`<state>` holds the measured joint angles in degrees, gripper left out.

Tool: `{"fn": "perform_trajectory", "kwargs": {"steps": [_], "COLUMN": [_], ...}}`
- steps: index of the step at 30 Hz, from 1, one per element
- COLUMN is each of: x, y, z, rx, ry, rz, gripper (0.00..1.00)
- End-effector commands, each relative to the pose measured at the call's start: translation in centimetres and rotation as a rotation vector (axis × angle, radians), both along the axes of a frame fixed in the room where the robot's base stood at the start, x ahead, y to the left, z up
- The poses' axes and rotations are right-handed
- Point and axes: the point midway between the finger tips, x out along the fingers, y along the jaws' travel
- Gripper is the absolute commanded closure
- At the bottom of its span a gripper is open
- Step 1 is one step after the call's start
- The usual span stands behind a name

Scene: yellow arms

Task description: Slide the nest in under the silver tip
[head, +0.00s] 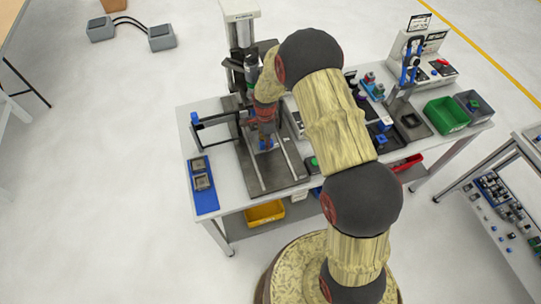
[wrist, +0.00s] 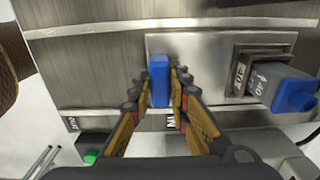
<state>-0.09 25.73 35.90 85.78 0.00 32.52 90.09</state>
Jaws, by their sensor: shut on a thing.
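My gripper (wrist: 158,88) is shut on an upright blue handle (wrist: 158,66) in the wrist view. The handle stands at the left part of a flat silver plate, the nest's slide (wrist: 205,48). A dark square socket (wrist: 243,65) on the right of this plate holds a grey block with a blue end (wrist: 275,82). In the head view my gripper (head: 265,144) is low over the press base, with blue showing at its fingers. The press (head: 243,40) stands behind it. I cannot make out the silver tip, as my arm covers much of the press front.
The dark base plate (head: 260,180) has light rails and free room at its front. OUT and IN labels show in the wrist view, with a green button (wrist: 91,157). A blue tray (head: 203,202) lies left. Green (head: 445,115) and grey bins stand right.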

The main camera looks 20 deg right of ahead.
Motion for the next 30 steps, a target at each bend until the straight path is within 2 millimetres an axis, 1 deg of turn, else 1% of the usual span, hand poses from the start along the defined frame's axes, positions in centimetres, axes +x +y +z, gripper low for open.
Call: {"fn": "perform_trajectory", "kwargs": {"steps": [1,6,12,20,21,30], "x": [0.7,2.0,2.5,2.6,2.7,2.5], "y": [0.0,0.0,0.0,0.0,0.0,0.0], "z": [-0.1,0.0,0.1,0.2,0.2,0.1], "rx": [0.000,0.000,0.000,0.000,0.000,0.000], "ry": [-0.002,-0.001,-0.003,-0.008,-0.008,-0.003], "rz": [0.000,0.000,0.000,0.000,0.000,0.000], "gripper": [1.00,1.00,1.00,1.00,0.80,0.64]}}
